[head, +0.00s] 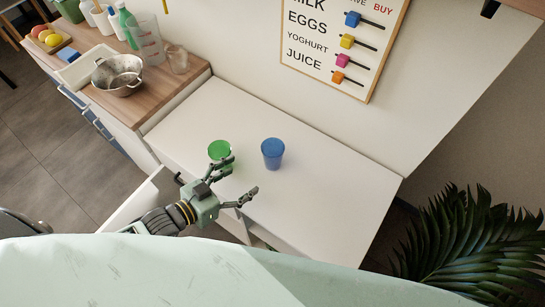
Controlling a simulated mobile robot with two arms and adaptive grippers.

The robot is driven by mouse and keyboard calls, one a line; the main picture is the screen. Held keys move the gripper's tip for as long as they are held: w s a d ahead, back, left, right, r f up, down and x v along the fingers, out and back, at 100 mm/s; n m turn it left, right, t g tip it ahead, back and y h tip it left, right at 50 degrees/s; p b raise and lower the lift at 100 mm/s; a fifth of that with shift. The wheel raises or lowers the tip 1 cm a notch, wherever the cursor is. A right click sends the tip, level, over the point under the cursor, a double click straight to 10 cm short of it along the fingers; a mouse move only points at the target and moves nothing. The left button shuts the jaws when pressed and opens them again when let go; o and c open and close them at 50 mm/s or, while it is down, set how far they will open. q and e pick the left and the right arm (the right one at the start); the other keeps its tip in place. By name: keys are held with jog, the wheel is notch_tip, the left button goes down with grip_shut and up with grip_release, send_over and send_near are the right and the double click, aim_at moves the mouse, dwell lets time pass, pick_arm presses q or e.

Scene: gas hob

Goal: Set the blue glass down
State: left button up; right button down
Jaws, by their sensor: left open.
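The blue glass (272,153) stands upright on the white counter (320,195), to the right of a green glass (219,151). My left gripper (245,178) is open and empty over the counter's front part. Its fingers point right and toward the back, and the blue glass is apart from them, beyond the fingertips. The upper finger overlaps the lower edge of the green glass in the picture; I cannot tell whether they touch. My right gripper is not in view.
A wooden worktop (160,93) at the left holds a metal pot (118,75), a clear jug (147,40), bottles and a fruit tray. A shopping board (345,45) is on the wall. A plant (465,240) stands at the right. The counter's right part is clear.

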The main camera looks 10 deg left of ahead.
pick_arm(q)
jog(key=b, duration=0.2)
send_near(279, 150)
jog(key=shift+w+d+f, duration=0.25)
jog(key=shift+w+d, duration=0.15)
jog(key=shift+w, duration=0.1)
jog(key=b+x, duration=0.3)
jog(key=x, duration=0.2)
jog(key=shift+b, duration=0.35)
jog(key=shift+w+d, duration=0.3)
jog(key=shift+w, duration=0.1)
jog(key=shift+s, duration=0.1)
jog(key=shift+c, duration=0.8)
jog(key=c, duration=1.3)
jog(key=shift+c, duration=0.8)
jog(key=shift+r, duration=0.1)
